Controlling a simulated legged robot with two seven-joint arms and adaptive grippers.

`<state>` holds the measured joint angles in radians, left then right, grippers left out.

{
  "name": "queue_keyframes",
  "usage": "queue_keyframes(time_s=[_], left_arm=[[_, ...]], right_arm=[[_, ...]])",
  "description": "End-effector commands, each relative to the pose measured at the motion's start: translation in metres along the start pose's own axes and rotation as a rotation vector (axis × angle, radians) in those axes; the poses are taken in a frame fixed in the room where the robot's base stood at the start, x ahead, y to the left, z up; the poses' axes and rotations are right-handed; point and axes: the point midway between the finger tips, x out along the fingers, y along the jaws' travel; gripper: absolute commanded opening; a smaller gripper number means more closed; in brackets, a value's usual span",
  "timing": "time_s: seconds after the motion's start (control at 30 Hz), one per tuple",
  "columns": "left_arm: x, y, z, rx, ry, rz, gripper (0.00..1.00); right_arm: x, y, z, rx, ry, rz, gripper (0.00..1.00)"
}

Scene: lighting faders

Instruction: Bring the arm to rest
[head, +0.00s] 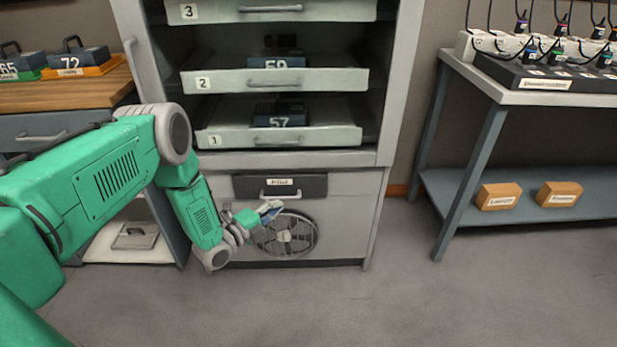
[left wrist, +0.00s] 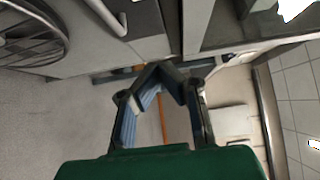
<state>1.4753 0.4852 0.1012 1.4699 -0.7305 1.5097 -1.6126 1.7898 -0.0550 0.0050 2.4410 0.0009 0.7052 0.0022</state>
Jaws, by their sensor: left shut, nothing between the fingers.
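My left arm is green and comes in from the left in the head view. My left gripper (head: 268,212) is in front of the lower part of the grey cabinet (head: 345,215), near the fan grille (head: 285,235). In the left wrist view the gripper (left wrist: 160,72) has its two fingertips together, with nothing between them. The fan grille (left wrist: 28,38) shows at the upper left there. My right gripper is not in view.
Cabinet drawers 1 (head: 230,138), 2 (head: 225,82) and 3 (head: 225,12) stand out above the arm. A workbench (head: 60,97) is at the left. A grey table (head: 520,98) with a lower shelf (head: 480,225) is at the right. The floor (head: 400,300) in front is clear.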

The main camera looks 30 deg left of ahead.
Motion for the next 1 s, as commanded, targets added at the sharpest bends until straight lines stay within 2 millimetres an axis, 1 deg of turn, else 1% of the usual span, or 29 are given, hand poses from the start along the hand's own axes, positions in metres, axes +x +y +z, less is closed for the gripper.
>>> queue_keyframes(time_s=[0.17, 0.27, 0.37, 0.4, 0.47, 0.5, 0.57, 0.6, 0.67, 0.7, 0.77, 0.8, 0.9, 1.0], left_arm=[[-0.002, 0.003, 0.002, -0.008, 0.000, 0.000, 0.00], [-0.003, 0.005, -0.009, -0.080, 0.000, 0.041, 0.00], [-0.008, 0.011, -0.044, -0.282, -0.017, 0.169, 0.00], [-0.015, 0.015, -0.064, -0.396, -0.036, 0.249, 0.00], [-0.033, 0.019, -0.098, -0.585, -0.090, 0.393, 0.00], [-0.051, 0.022, -0.121, -0.715, -0.144, 0.499, 0.00], [-0.085, 0.023, -0.151, -0.891, -0.257, 0.653, 0.00], [-0.112, 0.022, -0.168, -0.992, -0.349, 0.747, 0.00], [-0.153, 0.016, -0.187, -1.115, -0.503, 0.866, 0.00], [-0.181, 0.011, -0.196, -1.180, -0.613, 0.930, 0.00], [-0.219, 0.002, -0.204, -1.254, -0.775, 0.997, 0.00], [-0.242, -0.005, -0.207, -1.289, -0.876, 1.028, 0.00], [-0.288, -0.022, -0.209, -1.341, -1.088, 1.066, 0.00], [-0.316, -0.033, -0.208, -1.366, -1.225, 1.071, 0.00]], right_arm=[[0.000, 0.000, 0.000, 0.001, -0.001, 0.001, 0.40], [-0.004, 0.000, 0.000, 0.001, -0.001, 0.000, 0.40], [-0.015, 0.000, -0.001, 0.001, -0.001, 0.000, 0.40], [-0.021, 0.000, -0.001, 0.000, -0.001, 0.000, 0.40], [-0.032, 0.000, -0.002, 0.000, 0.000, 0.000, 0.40], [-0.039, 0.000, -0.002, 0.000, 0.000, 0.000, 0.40], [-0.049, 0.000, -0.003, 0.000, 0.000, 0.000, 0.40], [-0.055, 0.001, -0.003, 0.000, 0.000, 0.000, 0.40], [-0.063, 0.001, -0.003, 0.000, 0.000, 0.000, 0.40], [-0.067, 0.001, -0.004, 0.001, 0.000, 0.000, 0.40], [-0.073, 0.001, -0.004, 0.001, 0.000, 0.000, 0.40], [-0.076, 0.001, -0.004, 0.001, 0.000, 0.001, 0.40], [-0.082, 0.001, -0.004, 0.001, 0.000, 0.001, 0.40], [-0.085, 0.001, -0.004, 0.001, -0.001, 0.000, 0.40]])
